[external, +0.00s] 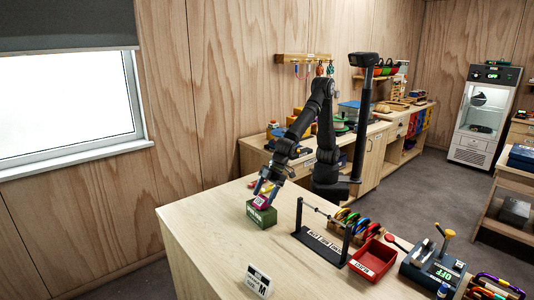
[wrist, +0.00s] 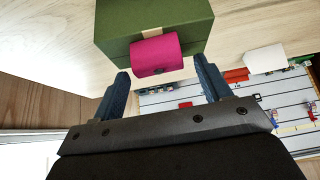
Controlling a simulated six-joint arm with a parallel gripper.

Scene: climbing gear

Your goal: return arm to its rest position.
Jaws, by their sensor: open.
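A magenta block-like thing (wrist: 155,53) with a rounded edge shows between and just beyond the fingertips. It sits on or against a dark green box (wrist: 193,30), which also shows in the external view (external: 261,216). I cannot tell whether the fingers touch the magenta thing. My arm is bent forward and down over the bench.
Right of the green box stand a black frame with a bar (external: 322,232), a rack of coloured carabiners (external: 357,224), a red tray (external: 372,260) and a dark device reading OFF (external: 432,268). A white card marked M (external: 258,281) stands in front. Bare bench lies left of it.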

